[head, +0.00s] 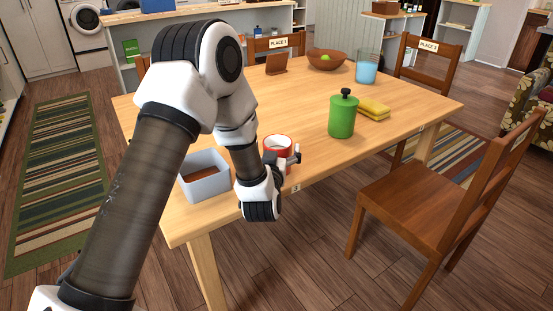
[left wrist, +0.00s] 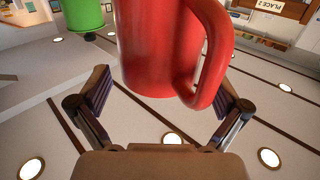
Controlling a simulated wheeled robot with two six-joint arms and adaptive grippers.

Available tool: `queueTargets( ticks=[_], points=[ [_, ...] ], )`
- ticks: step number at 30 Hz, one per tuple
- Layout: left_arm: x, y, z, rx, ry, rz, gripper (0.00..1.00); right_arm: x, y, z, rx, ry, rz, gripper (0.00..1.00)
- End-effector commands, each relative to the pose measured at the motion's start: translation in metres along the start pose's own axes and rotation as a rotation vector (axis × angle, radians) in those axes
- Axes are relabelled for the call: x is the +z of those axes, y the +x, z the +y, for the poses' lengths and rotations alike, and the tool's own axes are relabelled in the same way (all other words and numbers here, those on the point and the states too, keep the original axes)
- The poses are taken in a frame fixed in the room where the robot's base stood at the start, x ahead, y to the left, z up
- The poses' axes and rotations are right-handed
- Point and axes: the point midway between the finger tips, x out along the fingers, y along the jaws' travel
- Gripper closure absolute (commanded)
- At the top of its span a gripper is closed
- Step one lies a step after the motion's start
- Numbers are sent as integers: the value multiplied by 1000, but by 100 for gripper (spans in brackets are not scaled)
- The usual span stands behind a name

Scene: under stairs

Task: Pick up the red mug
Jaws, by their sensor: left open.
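The red mug (head: 278,144) stands upright near the front edge of the wooden table (head: 228,202). Its inside looks pale. My left gripper (head: 283,159) is at the mug's near side, low over the table edge, and partly covers it. In the left wrist view the mug (left wrist: 160,45) fills the upper middle, with its handle on the right. The left gripper (left wrist: 163,92) is open there, with one finger on each side of the mug's line. I cannot tell whether either finger touches it. My right gripper is not in view.
A grey-blue open box (head: 206,190) stands left of the mug, close to my arm. A green lidded canister (head: 342,118), yellow sponges (head: 374,109), a blue glass (head: 367,68) and a brown bowl (head: 326,61) stand farther off. A wooden chair (head: 420,200) is at the right.

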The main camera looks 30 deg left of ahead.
Motion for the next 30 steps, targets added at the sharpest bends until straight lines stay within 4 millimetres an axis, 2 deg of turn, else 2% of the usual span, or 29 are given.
queueTargets(
  ticks=[5,11,23,30],
  points=[
    [0,0,0,1,0,-1,0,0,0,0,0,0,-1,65],
    [0,0,0,1,1,-1,67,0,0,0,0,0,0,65],
    [-4,0,0,1,0,0,69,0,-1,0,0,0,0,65],
    [-30,0,0,1,-1,3,69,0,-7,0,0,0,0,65]
  ],
)
